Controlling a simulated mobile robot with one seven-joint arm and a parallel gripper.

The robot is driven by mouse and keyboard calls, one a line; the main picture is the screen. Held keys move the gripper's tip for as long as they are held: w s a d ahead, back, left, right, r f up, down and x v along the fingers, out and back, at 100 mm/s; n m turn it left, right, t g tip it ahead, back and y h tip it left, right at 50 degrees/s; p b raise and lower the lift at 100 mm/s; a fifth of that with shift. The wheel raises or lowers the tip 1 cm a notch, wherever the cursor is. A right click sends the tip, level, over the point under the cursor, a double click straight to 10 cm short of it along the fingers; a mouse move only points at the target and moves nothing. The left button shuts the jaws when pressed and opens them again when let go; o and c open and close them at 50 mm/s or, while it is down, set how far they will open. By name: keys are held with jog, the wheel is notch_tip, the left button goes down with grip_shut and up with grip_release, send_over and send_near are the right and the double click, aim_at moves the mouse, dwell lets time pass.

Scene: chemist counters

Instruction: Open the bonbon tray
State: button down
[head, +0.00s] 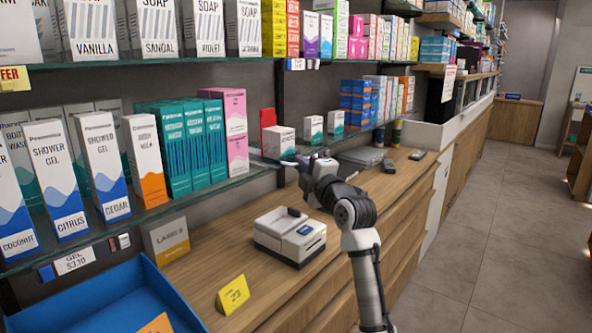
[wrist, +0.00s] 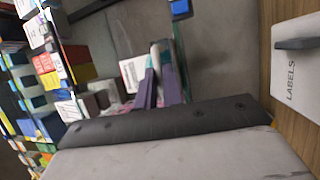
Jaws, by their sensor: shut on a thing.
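My gripper (head: 292,163) reaches over the back of the wooden counter, at the front edge of the lower glass shelf. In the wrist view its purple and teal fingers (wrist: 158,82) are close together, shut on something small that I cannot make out. No thing in view can be named for certain as the bonbon tray. A small white box (head: 279,141) stands on the shelf just behind the gripper, with an upright red piece (head: 268,118) behind it. A white box with a red label (wrist: 132,73) shows beside the fingers.
A white label printer (head: 290,237) and a yellow number sign (head: 233,295) stand on the counter (head: 205,275). A blue bin (head: 95,297) is at the lower left. Boxed goods line the glass shelves. The floor (head: 490,230) at right is clear.

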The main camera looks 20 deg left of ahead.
jog(key=s+d+b, duration=0.3)
jog(key=d+b, duration=0.1)
jog(key=d, duration=0.4)
jog(key=s+d+b, duration=0.3)
jog(key=d+b, duration=0.1)
jog(key=d, duration=0.5)
jog(key=shift+s, duration=0.15)
jog(key=shift+d+f, duration=0.1)
jog(key=c, duration=1.5)
grip_release()
jog(key=shift+d, duration=0.2)
jog(key=shift+a, duration=0.1)
jog(key=b+v, duration=0.3)
jog(key=v, duration=1.1)
